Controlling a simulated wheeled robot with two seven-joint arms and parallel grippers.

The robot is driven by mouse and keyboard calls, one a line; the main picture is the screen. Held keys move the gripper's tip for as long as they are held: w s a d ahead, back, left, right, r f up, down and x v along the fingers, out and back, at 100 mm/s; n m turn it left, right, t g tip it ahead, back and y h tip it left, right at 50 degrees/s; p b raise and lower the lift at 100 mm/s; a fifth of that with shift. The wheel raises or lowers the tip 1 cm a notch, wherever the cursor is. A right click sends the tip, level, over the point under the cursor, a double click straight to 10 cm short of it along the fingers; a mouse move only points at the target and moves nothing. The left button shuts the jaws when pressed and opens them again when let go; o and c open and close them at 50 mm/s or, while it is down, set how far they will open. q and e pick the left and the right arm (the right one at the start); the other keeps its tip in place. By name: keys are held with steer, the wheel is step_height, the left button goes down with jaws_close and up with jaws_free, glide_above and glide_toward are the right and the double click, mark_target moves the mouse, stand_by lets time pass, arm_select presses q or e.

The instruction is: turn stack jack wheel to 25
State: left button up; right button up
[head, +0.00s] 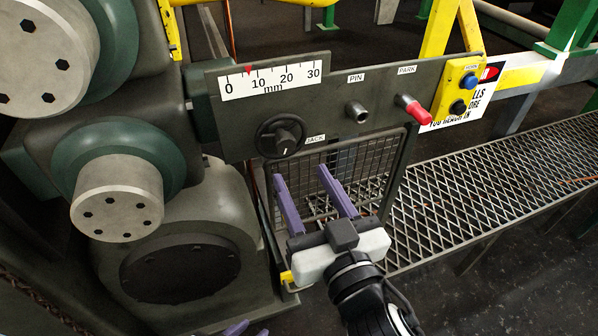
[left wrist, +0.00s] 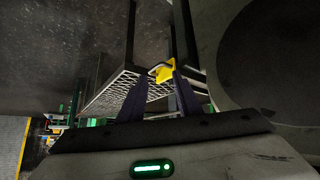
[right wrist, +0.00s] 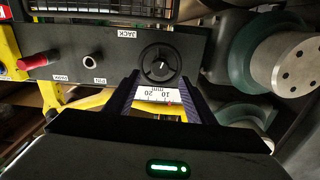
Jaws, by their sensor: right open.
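The jack wheel (head: 282,136) is a black round handwheel with a central knob and a light line on it, beside the JACK label on the grey panel. It also shows in the right wrist view (right wrist: 160,63), just past my fingertips. The mm scale (head: 272,78) above it runs 0 to 30, and its red pointer (head: 249,70) stands between 0 and 10, nearer 10. My right gripper (head: 299,172) is open and empty, below and in front of the wheel, apart from it. My left gripper (left wrist: 158,82) is open and empty; only its purple fingertips (head: 248,328) show at the head view's bottom edge.
A PIN stub (head: 357,112) and a red-tipped PARK lever (head: 413,109) stick out right of the wheel. A yellow button box (head: 463,84) hangs at the panel's right end. Large rollers (head: 118,198) crowd the left. A mesh guard (head: 345,170) and grated walkway (head: 480,190) lie below and right.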

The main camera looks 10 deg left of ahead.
mark_target(286, 146)
steer(key=w+a+n+b, duration=0.1)
steer(key=w+n+b, duration=0.1)
steer(key=w+a+n+b, duration=0.3)
steer(key=w+n+b, duration=0.1)
steer(key=shift+w+a+r+b, duration=0.2)
steer(key=shift+a+r+b, duration=0.1)
steer(key=shift+r+b, duration=0.05)
stand_by(0.8)
